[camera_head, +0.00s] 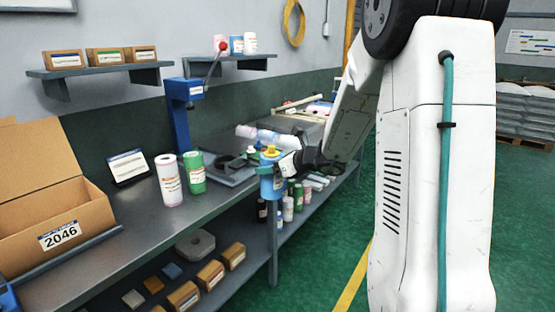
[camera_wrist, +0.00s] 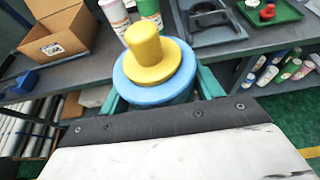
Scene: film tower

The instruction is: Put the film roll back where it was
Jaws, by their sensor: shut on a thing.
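My gripper (camera_head: 276,167) is shut on a blue film roll (camera_head: 271,187) with a yellow stepped end piece. The roll is held roughly upright at the bench's front edge, in front of the lower shelf. In the wrist view, the blue roll (camera_wrist: 130,92) and its yellow end (camera_wrist: 147,58) fill the middle, with teal fingers on both sides. A pink-and-white roll (camera_head: 169,180) and a green roll (camera_head: 194,172) stand on the grey bench (camera_head: 150,222). Pink, blue and white rolls (camera_head: 237,45) stand on the right wall shelf (camera_head: 228,63).
An open cardboard box (camera_head: 35,225) marked 2046 sits at the bench's left. A blue post with a red-knobbed lever (camera_head: 182,115) stands behind the rolls. Several rolls (camera_head: 298,195) stand on the lower shelf.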

